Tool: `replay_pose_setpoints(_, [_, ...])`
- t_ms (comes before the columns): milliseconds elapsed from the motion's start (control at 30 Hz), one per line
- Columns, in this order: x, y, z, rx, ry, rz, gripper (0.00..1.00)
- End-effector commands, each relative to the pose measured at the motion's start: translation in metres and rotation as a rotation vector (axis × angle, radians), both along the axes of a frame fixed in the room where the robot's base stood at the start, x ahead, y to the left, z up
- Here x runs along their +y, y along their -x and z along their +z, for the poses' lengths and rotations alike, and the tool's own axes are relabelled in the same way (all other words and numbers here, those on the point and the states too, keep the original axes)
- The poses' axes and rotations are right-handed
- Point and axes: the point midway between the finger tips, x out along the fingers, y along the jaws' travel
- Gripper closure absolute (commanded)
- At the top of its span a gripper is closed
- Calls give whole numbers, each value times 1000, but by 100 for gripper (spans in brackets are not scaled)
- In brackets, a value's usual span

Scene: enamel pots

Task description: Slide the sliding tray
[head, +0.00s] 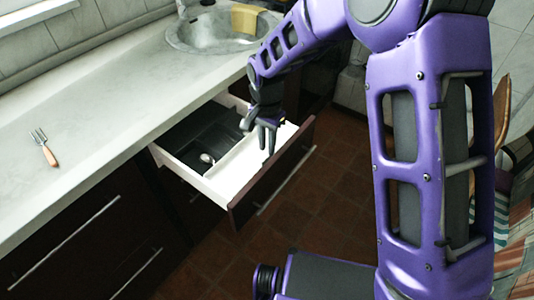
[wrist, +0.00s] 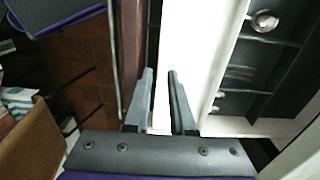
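The drawer (head: 215,190) below the counter is pulled out. Inside it, a dark divided tray (head: 200,137) with a pale edge takes up the back part, and a small silvery spoon-like item (head: 207,158) lies in it. The tray also shows at the right of the wrist view (wrist: 262,62). A bare white strip lies between the tray and the drawer front. My gripper (head: 267,140) points down over this white strip near the drawer front. In the wrist view its two fingers (wrist: 161,72) stand apart with white surface visible between them. Contact with the drawer or tray cannot be told.
The drawer front (head: 275,170) has a long bar handle. A fork with a wooden handle (head: 45,150) lies on the grey counter (head: 110,110). A round sink (head: 215,32) with a yellow cloth (head: 245,18) is behind. Brown tiled floor (head: 320,195) is open ahead.

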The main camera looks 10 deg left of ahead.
Motion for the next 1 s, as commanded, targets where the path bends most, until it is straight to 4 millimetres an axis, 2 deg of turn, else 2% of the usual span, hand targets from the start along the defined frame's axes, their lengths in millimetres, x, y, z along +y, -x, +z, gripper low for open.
replay_pose_setpoints(33, [0,1,-10,3,1,1,78])
replay_pose_setpoints(200, [0,0,-28,1,1,0,78])
replay_pose_setpoints(567, [0,0,-34,-1,-1,0,78])
replay_pose_setpoints(600, [0,0,-34,-1,-1,0,79])
replay_pose_setpoints(700, [0,0,-34,-1,-1,1,97])
replay_pose_setpoints(733, [0,0,-34,-1,-1,1,100])
replay_pose_setpoints(1000, [0,0,-33,-1,-1,1,100])
